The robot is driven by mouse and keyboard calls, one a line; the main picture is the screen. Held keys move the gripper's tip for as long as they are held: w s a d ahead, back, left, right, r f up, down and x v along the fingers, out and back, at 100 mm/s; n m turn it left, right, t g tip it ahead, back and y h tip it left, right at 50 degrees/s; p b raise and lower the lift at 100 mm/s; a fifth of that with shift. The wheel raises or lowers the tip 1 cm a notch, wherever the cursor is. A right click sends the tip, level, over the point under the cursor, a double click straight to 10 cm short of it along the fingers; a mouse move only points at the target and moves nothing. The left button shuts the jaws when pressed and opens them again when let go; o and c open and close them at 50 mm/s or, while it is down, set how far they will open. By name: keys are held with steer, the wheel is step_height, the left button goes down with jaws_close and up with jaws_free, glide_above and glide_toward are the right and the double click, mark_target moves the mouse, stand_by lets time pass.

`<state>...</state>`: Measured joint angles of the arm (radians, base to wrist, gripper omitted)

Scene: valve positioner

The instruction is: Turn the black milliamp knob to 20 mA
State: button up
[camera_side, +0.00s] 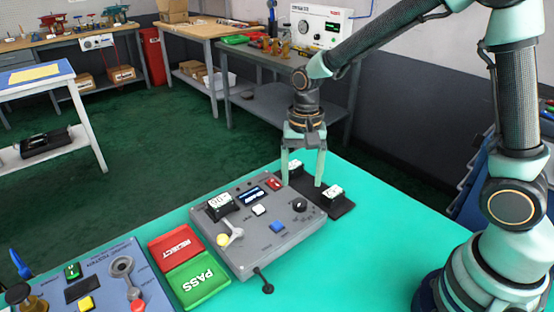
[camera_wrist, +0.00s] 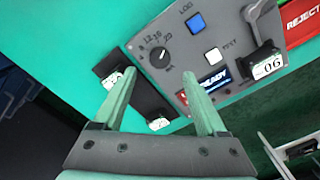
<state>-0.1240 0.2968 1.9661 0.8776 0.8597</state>
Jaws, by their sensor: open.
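The black milliamp knob (camera_side: 300,206) sits on the right part of a grey control box, which lies on the teal bench. In the wrist view the knob (camera_wrist: 160,54) has printed numbers around it, with 20 at its upper right; its pointer is too small to read surely. My gripper (camera_side: 302,180) points down with its two pale green fingers apart and empty. It is above the back right of the box, near the knob and a black plate. In the wrist view the knob lies just beyond the gap between the fingertips (camera_wrist: 159,75).
The box also carries a blue button (camera_wrist: 196,22), a white button (camera_wrist: 212,55), a small display (camera_side: 251,195) and a lever (camera_side: 232,236). The black plate (camera_side: 316,197) behind holds two white-labelled blocks. Red REJECT (camera_side: 175,246) and green PASS (camera_side: 197,281) trays stand left.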

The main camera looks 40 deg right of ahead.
step_height(320, 180, up, 6)
steer(key=shift+f, duration=0.25)
steer(key=s+d+r+n+t, duration=0.4)
steer(key=s+r+n+t, duration=0.1)
steer(key=s+r+n, duration=0.3)
steer(key=shift+s+d+t, duration=0.3)
steer(key=shift+s+d, duration=0.1)
steer(key=shift+s, duration=0.5)
stand_by(0.4)
